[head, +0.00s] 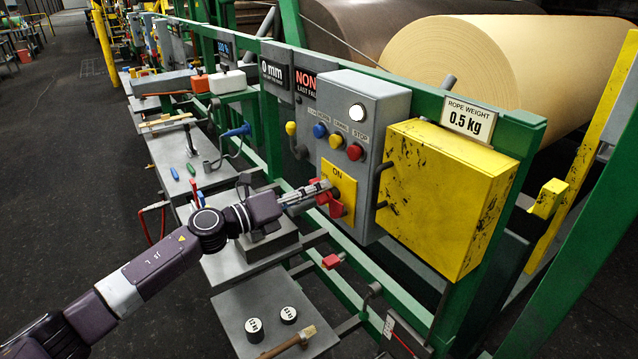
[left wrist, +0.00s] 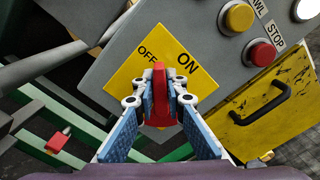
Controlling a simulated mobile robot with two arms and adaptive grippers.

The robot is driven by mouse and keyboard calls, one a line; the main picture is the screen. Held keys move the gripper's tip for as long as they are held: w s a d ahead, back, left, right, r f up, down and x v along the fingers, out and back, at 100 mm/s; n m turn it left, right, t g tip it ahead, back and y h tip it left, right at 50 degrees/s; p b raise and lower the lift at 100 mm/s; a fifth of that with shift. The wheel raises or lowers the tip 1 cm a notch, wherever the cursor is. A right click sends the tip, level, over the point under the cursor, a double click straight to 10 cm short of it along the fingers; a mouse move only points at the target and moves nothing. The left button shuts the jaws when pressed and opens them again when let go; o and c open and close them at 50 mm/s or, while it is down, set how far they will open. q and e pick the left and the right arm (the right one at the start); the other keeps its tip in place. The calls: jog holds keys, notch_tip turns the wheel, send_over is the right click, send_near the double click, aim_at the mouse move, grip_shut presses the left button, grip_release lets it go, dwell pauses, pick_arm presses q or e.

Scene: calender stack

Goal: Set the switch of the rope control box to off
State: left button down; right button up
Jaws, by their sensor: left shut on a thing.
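The grey control box (head: 380,95) stands right of centre in the head view, with a white lamp, several coloured buttons and a yellow switch plate (head: 345,183). A red switch handle (head: 337,209) is on the plate, partly hidden by my gripper. My left gripper (head: 322,192) is at the handle. In the left wrist view my left gripper (left wrist: 160,100) is shut on the red handle (left wrist: 159,88), one finger on each side. The yellow plate (left wrist: 122,75) reads OFF and ON there. The handle's upper end lies between the two words. My right gripper is not in view.
A scuffed yellow box (head: 450,190) with a black handle is just right of the control box. Green frame rails run behind and below. A lower shelf (head: 235,308) holds two small weights and a wooden-handled tool. A large paper roll (head: 520,65) is behind.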

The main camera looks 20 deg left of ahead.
pick_arm(q)
jog(key=n, duration=0.1)
jog(key=n+p, duration=0.1)
jog(key=n, duration=0.1)
jog(key=n+p, duration=0.1)
jog(key=shift+w+a+f+n, duration=0.15)
jog(key=shift+a+f+n, duration=0.1)
jog(key=shift+f+n, duration=0.1)
jog(key=shift+f+n+p, duration=0.25)
jog(key=shift+n+p, duration=0.25)
jog(key=shift+n, duration=0.45)
jog(key=shift+f+n+p, duration=0.2)
jog(key=shift+n+p, duration=0.3)
jog(key=shift+n, duration=0.4)
jog(key=shift+f, duration=0.1)
jog(key=c, duration=2)
grip_release()
jog(key=shift+o, duration=0.2)
jog(key=shift+a, duration=0.1)
jog(key=v, duration=1.2)
jog(key=shift+w, duration=0.1)
